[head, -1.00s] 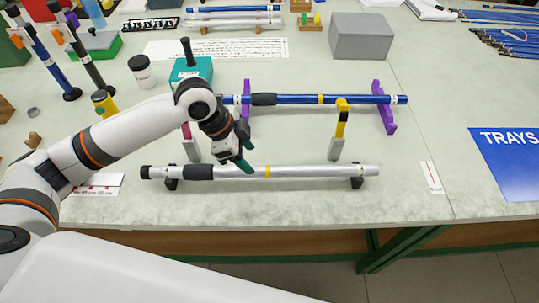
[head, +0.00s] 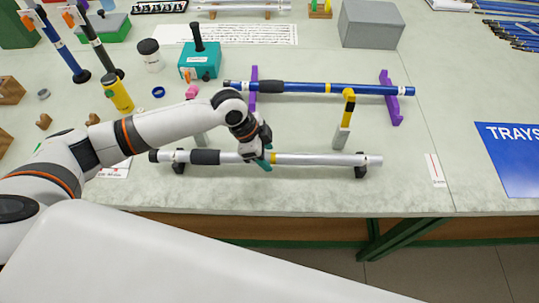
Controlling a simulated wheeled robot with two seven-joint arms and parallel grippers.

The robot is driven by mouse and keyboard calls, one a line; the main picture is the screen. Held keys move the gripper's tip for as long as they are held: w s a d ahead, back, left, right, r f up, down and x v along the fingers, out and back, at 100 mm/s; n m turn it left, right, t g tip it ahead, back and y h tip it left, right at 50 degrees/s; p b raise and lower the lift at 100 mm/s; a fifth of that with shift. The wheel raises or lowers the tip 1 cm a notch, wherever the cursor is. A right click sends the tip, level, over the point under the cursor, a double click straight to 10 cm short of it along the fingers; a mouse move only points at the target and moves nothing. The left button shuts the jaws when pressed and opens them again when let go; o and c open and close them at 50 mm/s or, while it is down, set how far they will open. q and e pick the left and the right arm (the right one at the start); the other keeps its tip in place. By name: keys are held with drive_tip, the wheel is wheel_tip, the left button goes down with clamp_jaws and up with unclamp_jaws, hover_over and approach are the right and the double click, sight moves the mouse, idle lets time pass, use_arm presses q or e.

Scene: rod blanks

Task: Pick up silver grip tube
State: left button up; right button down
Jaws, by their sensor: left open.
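The silver grip tube (head: 320,160) lies level across two low black stands near the table's front edge. My right gripper is not in view.
A blue tube (head: 340,88) rests on purple stands (head: 391,98) behind. A yellow-and-grey upright piece (head: 343,125) stands between the tubes at right. A teal block (head: 199,61), a yellow bottle (head: 117,93) and a grey box (head: 371,23) stand farther back.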

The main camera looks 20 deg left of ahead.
use_arm(q)
drive_tip(key=shift+d+f, duration=0.25)
drive_tip(key=shift+f, duration=0.35)
drive_tip(key=c, duration=1.1)
